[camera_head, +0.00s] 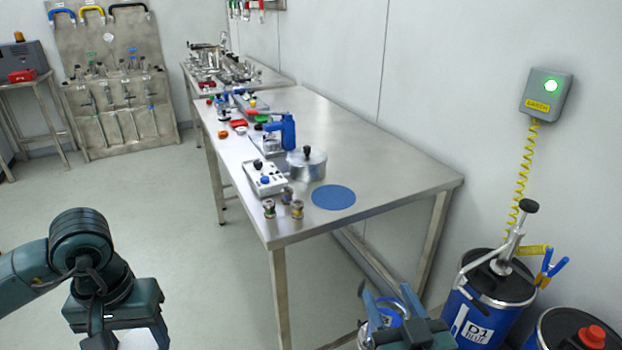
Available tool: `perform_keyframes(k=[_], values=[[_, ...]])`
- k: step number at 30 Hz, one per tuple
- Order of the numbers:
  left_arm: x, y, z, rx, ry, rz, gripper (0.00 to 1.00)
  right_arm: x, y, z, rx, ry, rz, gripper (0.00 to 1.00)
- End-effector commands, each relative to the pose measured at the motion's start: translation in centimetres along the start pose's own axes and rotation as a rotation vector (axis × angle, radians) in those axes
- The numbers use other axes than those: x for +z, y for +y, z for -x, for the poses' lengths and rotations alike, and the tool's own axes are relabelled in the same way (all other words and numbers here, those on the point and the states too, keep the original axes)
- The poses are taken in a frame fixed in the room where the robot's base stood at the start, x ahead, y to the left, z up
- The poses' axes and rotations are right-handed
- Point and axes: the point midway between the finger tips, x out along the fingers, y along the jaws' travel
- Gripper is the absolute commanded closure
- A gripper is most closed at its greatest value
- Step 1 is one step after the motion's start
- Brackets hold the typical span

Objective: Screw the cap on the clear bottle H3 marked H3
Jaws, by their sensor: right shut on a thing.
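I cannot make out the clear bottle H3 or its cap, and no H3 marking is readable. My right gripper (389,297) is at the bottom, in front of the table's near right leg. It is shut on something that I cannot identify. A round blue and white shape (390,318) shows between and below its fingers; I cannot tell whether it is the held thing or lies behind. My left gripper (115,312) is at the bottom left over the floor, well away from the table. Its fingers are cut off by the frame edge.
A steel table (390,165) holds a blue round mat (334,197), a metal pot (307,165), a white box with knobs (265,178) and small vials (297,209) near its front edge. A blue drum D1 (490,300) with a pump stands right.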

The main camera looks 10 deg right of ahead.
Motion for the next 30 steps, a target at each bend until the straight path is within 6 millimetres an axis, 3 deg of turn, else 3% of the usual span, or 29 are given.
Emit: perform_keyframes(k=[5, 11, 24, 30], values=[[0.0, 0.0, 0.0, 0.0, 0.0, 0.0, 0.62, -0.2, -0.3, -0.1, -0.015, 0.006, 0.001, 1.0], [0.0, 0.0, 0.0, 0.0, 0.0, 0.0, 0.62, -0.4, -2.3, -0.5, -0.115, 0.006, 0.005, 1.0], [0.0, 0.0, 0.0, 0.0, 0.0, 0.0, 0.62, -1.0, -11.0, -2.0, -0.536, 0.008, 0.007, 1.0], [0.0, 0.0, 0.0, 0.0, 0.0, 0.0, 0.62, -1.1, -13.4, -2.4, -0.654, 0.007, 0.002, 1.0]])
